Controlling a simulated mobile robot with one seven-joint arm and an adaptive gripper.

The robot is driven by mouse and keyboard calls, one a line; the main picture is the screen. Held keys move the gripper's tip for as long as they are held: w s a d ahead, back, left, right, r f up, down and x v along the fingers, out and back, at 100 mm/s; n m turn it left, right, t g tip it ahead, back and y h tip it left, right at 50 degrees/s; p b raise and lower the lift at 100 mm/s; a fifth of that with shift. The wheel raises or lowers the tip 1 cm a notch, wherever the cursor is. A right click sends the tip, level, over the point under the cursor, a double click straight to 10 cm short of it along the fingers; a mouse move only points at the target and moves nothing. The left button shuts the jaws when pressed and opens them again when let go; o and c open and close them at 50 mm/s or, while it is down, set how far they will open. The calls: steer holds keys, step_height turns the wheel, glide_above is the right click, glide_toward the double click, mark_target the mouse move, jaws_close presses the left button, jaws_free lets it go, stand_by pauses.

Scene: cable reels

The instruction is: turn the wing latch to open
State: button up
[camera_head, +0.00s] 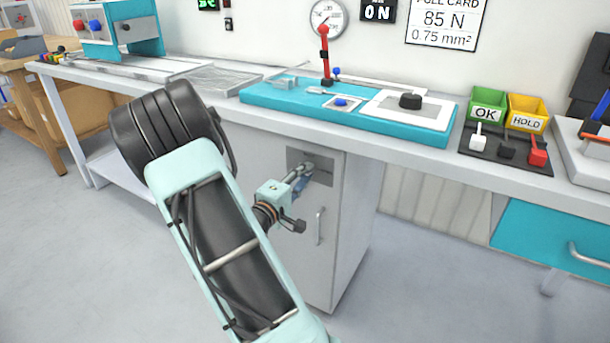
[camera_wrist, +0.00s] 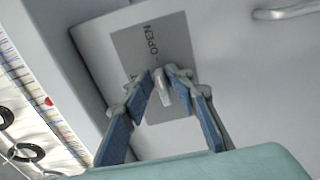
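The wing latch (camera_wrist: 163,88) is a small pale lever on a grey plate (camera_wrist: 185,38) on the cabinet door. The plate reads "OPEN" beside the latch, and other lettering is partly hidden by a finger. My gripper (camera_wrist: 163,74) has one finger on each side of the latch, with the fingertips close to it. I cannot tell whether both fingers press on it. In the head view my gripper (camera_head: 303,181) is at the plate (camera_head: 321,170), and the latch is hidden there.
The white cabinet (camera_head: 345,225) stands under the bench, its door flush at the front with a bar handle (camera_head: 319,226) below the plate. The bench top (camera_head: 415,146) overhangs above my gripper. Floor (camera_head: 430,290) to the right of the cabinet is clear.

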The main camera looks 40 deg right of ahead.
steer(key=v, duration=1.2)
